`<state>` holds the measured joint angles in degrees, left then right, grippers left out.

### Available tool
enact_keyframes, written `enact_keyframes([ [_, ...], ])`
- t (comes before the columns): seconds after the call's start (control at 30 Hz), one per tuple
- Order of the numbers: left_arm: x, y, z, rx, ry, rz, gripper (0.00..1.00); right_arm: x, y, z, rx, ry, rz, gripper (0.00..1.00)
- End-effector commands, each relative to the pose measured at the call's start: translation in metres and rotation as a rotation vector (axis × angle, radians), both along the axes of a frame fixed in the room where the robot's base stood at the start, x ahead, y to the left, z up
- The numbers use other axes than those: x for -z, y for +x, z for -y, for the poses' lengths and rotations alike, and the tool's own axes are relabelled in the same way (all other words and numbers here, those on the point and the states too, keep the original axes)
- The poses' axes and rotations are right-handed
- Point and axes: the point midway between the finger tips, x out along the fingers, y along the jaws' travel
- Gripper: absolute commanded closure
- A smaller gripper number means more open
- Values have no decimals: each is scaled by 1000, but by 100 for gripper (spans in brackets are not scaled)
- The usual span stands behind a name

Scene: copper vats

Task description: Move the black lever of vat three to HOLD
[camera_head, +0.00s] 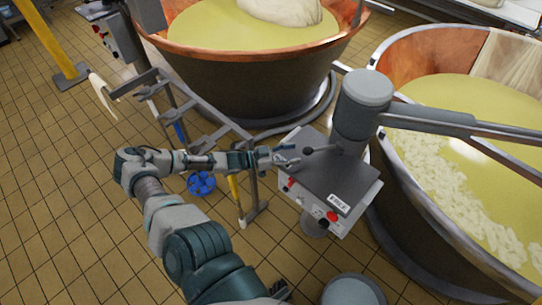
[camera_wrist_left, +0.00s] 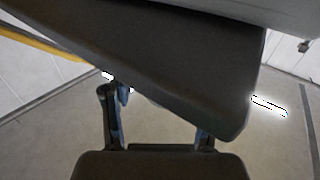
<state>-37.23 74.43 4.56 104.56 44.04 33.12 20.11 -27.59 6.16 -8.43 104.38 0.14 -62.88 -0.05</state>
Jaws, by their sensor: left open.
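The black lever (camera_head: 322,148) is a short rod with a round black knob, at the base of a grey cylinder on top of a control box (camera_head: 335,178). The box stands beside the right copper vat (camera_head: 410,190); I cannot read a vat number or a HOLD mark. My left gripper (camera_head: 288,156) is open and empty, just left of the knob, with a small gap seeming to remain. In the left wrist view its two fingers (camera_wrist_left: 158,125) are apart, with a large dark grey surface in front. The lever cannot be made out there.
A second copper vat (camera_head: 250,75) stands at the back. A metal rack (camera_head: 205,115) with a yellow-handled tool is left of the box. A blue item (camera_head: 201,183) is near the floor. A thick grey arm (camera_head: 450,122) runs from the cylinder over the right vat.

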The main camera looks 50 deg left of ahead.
Motion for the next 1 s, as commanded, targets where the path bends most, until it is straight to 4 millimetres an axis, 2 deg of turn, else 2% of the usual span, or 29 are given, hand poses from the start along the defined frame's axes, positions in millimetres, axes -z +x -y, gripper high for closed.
enact_keyframes([
  [0.5, 3, -59, -32, -2, 0, -4, 42, 0, 0, 0, 0, 1, 0, 57],
  [0.7, 2, -68, -37, 0, 1, -2, 42, 0, 0, 0, 0, 1, 0, 57],
  [1.0, 2, -68, -37, 1, 0, -2, 42, 0, 0, -1, 0, -1, -1, 57],
])
